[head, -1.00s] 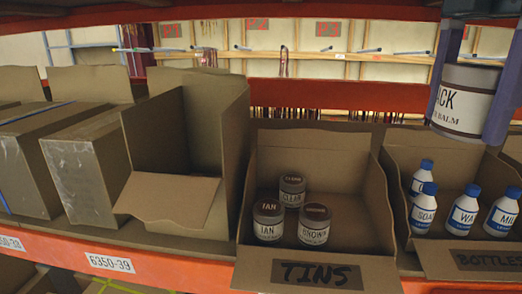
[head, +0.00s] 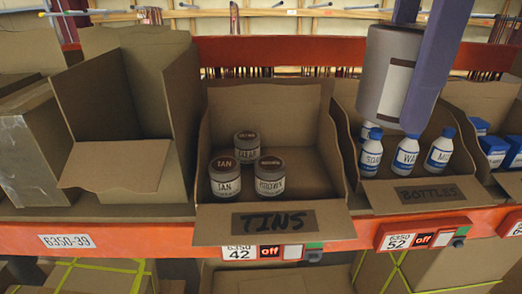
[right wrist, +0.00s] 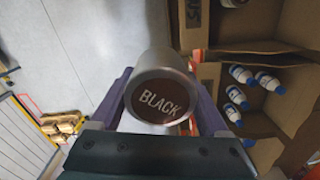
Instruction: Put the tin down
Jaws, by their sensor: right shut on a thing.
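A grey tin (head: 388,72) with a white label is held up in front of the shelf, over the bottles box, in the head view. Its lid reads BLACK in the right wrist view (right wrist: 158,101). My right gripper (head: 415,60) is shut on it, with purple fingers on its sides. The cardboard box marked TINS (head: 210,215) stands on the shelf left of the held tin. Three tins stand upright in the box's left part: one at the back (head: 247,145) and two in front (head: 225,176) (head: 270,177). My left gripper is not in view.
The box marked BOTTLES (head: 380,196) holds several white bottles with blue caps (head: 406,152). An empty open box (head: 115,165) stands left of the tins box. The tins box has bare floor on its right side. An orange shelf edge (head: 150,238) runs along the front.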

